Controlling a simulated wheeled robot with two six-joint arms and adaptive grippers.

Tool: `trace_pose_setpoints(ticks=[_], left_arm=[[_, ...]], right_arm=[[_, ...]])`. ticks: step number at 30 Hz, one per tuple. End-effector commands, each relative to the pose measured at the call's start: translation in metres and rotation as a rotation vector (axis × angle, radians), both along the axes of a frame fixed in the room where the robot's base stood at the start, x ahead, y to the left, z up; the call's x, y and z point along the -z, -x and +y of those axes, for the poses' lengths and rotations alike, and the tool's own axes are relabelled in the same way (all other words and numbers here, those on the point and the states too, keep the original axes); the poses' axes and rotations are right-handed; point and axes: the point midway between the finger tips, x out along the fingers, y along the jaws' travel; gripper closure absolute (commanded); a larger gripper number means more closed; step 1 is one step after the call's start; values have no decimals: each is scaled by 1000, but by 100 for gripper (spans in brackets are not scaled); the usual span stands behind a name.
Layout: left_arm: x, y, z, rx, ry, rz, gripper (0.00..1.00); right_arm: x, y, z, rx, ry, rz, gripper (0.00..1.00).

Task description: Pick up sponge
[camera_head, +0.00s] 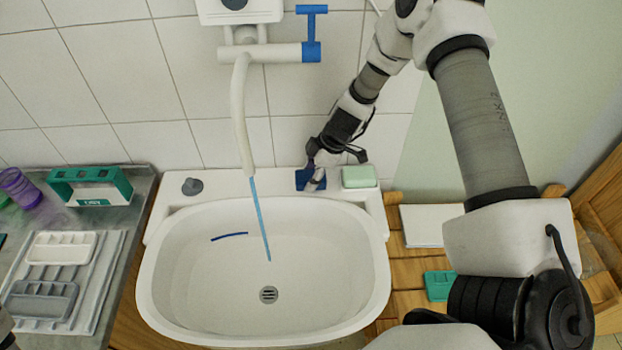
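A pale green block with a white lower part (358,176), which looks like a sponge or soap, lies on the sink's back ledge at right. A dark blue block (304,180) lies just left of it on the same ledge; I cannot tell for certain which is the sponge. My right gripper (337,169) comes down from above at the ledge, its fingers spread apart. One finger is in front of the blue block and partly hides it; the other is just above the green block's upper edge. Contact cannot be told. My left gripper does not show clearly.
The white sink basin (190,300) is below the ledge, with a blue stream from the faucet (242,110). A grey counter (110,235) at left holds trays, a green-and-white box (90,187) and a purple cup (18,188). Wooden slats (400,275) are at right.

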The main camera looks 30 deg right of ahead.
Motion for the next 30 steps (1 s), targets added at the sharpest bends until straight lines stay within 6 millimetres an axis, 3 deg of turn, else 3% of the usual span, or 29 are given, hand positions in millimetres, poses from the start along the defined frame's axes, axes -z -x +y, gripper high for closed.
trace_pose_setpoints(ticks=[13, 22, 26, 30], left_arm=[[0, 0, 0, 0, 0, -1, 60], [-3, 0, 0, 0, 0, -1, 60], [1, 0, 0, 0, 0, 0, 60], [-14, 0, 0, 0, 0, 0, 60]], right_arm=[[-2, 0, 0, 1, 1, 1, 67], [-36, 0, 0, 0, 0, 0, 67], [-36, 27, 3, 1, -3, 4, 67], [-47, 65, 6, 0, -5, 6, 67]])
